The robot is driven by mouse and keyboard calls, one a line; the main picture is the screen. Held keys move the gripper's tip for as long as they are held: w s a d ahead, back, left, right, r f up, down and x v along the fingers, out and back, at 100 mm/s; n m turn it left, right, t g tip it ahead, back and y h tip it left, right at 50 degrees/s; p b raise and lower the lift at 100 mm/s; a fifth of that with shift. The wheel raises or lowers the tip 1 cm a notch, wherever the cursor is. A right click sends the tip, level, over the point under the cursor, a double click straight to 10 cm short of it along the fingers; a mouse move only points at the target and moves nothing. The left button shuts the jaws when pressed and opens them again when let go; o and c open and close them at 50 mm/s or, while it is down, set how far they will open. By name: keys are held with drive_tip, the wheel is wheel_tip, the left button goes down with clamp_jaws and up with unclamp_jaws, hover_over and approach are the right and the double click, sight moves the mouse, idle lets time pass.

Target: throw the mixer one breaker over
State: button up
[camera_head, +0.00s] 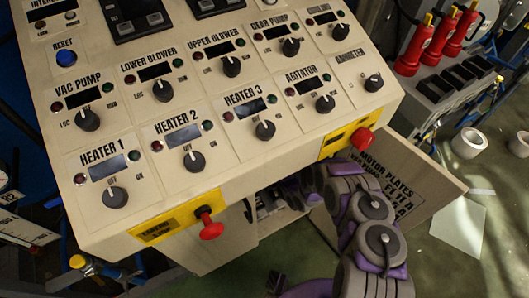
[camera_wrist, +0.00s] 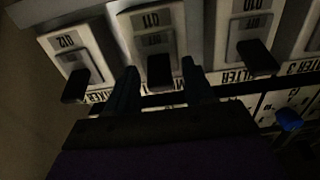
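In the dark wrist view a row of light breakers with black levers shows upside down. The middle breaker (camera_wrist: 153,22), its label reading like Q11, has its black lever (camera_wrist: 159,72) between the two fingers of my gripper (camera_wrist: 160,82). The fingers stand apart, one on each side of the lever; I cannot tell whether they touch it. A breaker (camera_wrist: 70,42) marked like Q12 is at left, another (camera_wrist: 245,25) marked like Q10 at right. A partly covered label at lower left seems to end in "IXER". In the head view my gripper is hidden inside the cabinet.
The control console (camera_head: 232,175) overhangs the cabinet opening, with red knobs (camera_head: 210,225) on its front edge. An open cabinet door (camera_head: 415,180) stands right of my arm. A blue knob (camera_wrist: 288,119) is at lower right in the wrist view.

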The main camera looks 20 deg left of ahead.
clamp_jaws()
drive_tip(key=shift+s+f+y, duration=0.1)
drive_tip(key=shift+f+y, duration=0.05)
drive_tip(key=shift+y, duration=0.15)
drive_tip(key=shift+f+t+y, duration=0.15)
drive_tip(key=shift+t+y, duration=0.15)
idle(0.4)
drive_tip(key=shift+o, duration=0.2)
unclamp_jaws()
drive_tip(key=shift+d, duration=0.1)
